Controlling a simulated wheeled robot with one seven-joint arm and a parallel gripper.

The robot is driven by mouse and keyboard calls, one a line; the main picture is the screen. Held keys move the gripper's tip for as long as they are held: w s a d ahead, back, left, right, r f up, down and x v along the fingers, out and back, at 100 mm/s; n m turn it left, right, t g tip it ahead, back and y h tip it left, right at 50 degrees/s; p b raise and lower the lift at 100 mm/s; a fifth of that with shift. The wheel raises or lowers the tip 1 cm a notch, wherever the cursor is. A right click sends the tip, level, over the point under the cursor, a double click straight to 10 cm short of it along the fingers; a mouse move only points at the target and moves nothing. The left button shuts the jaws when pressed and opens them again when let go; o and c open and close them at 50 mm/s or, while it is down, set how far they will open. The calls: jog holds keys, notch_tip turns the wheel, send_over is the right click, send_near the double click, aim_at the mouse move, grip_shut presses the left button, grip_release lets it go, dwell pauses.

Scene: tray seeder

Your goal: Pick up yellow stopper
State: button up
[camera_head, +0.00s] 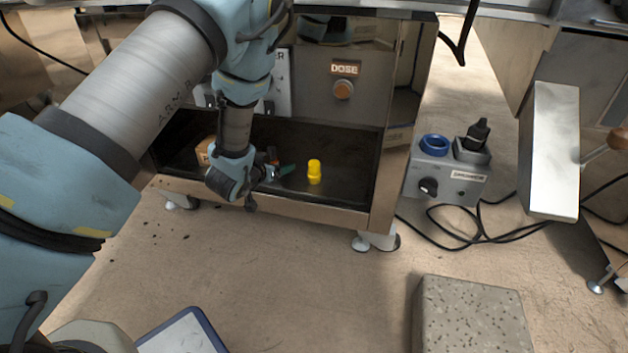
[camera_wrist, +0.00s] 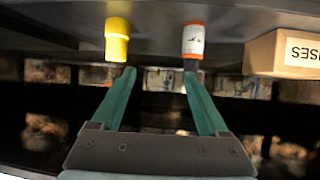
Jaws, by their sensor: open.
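The yellow stopper (camera_head: 314,171) stands upright in the dark open bay of the machine, just right of my gripper (camera_head: 283,168). In the wrist view, which looks upside down, the yellow stopper (camera_wrist: 117,42) shows at the upper left, close beyond the tip of the left green finger. My gripper (camera_wrist: 159,73) is open, with nothing between its fingers. A white and orange cylinder (camera_wrist: 193,42) shows beyond the right fingertip. I cannot tell whether either finger touches anything. In the head view my wrist partly hides the fingers.
A brown box (camera_wrist: 285,54) with a partly visible label lies in the bay; it also shows left of my wrist in the head view (camera_head: 203,151). The bay's front lip (camera_head: 300,206) is raised. A DOSE button (camera_head: 343,90) sits above. A grey control box (camera_head: 446,172) stands to the right.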

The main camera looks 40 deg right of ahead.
aim_at(312, 171)
jog(key=shift+m+g+h, duration=0.8)
jog(key=shift+m+g, duration=0.1)
jog(key=s+d+f, duration=0.2)
jog(key=s+d, duration=0.1)
jog(key=s+d+b, duration=0.1)
jog(key=s, duration=0.1)
jog(key=shift+d+f, duration=0.25)
jog(key=shift+f, duration=0.15)
jog(key=b+x, duration=0.1)
jog(key=x, duration=0.2)
jog(key=shift+d+f, duration=0.15)
jog(key=shift+d, duration=0.25)
jog(key=b+x, duration=0.4)
jog(key=x, duration=0.1)
jog(key=shift+d, duration=0.1)
jog(key=shift+w+d, duration=0.3)
jog(key=shift+d, duration=0.25)
jog(key=shift+c, duration=0.3)
grip_shut()
